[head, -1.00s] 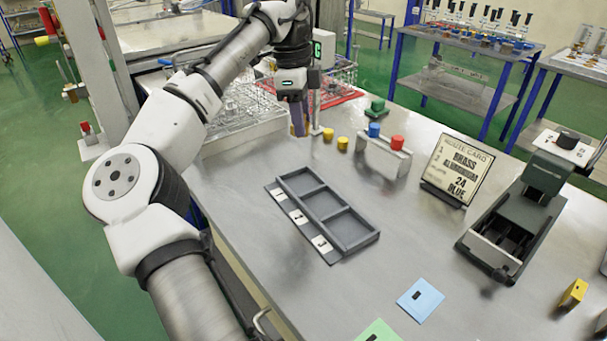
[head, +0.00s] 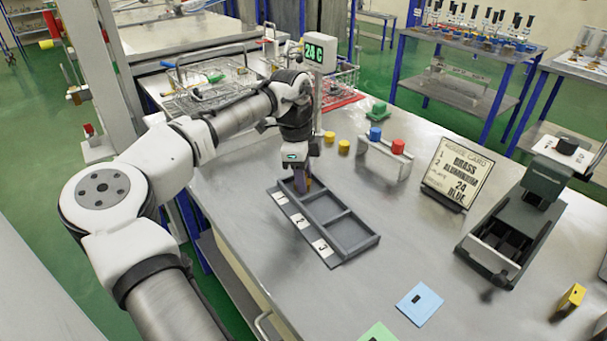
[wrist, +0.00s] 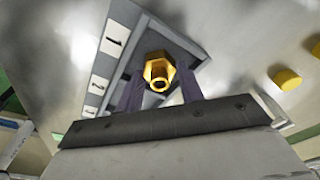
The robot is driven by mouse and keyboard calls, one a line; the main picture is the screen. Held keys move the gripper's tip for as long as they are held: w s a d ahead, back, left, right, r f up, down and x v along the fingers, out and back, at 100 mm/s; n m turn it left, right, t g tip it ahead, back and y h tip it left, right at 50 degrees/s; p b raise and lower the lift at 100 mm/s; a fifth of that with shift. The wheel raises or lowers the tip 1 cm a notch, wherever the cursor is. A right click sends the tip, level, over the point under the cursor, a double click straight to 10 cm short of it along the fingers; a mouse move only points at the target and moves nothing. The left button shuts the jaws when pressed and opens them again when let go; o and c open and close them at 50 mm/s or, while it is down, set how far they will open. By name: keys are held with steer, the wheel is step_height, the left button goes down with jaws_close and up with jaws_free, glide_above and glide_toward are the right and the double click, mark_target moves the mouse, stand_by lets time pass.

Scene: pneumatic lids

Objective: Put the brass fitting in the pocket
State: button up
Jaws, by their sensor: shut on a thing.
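The brass fitting (wrist: 158,72), a gold hex piece with a round hollow end, is held between the two dark fingers of my gripper (wrist: 160,84) in the wrist view. In the head view my gripper (head: 302,187) points down at the far end of the grey tray (head: 358,252), by the pocket marked 1. The tray has three pockets in a row, with white number labels 1, 2 and 3 along its left side. Pockets 2 and 3 look empty. My fingers hide much of pocket 1, and I cannot tell whether the fitting touches its floor.
Two yellow caps (head: 343,146) stand just behind the tray. A grey stand (head: 383,160) with a blue and a red knob is right of them. A route card (head: 458,172) and a dark green press (head: 515,220) stand further right. Bare table lies right of the tray.

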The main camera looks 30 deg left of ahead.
steer(key=o, duration=0.8)
steer(key=shift+o, duration=0.2)
step_height(320, 180, up, 12)
steer(key=a+b, duration=0.1)
steer(key=shift+s+a, duration=0.2)
steer(key=shift+s, duration=0.05)
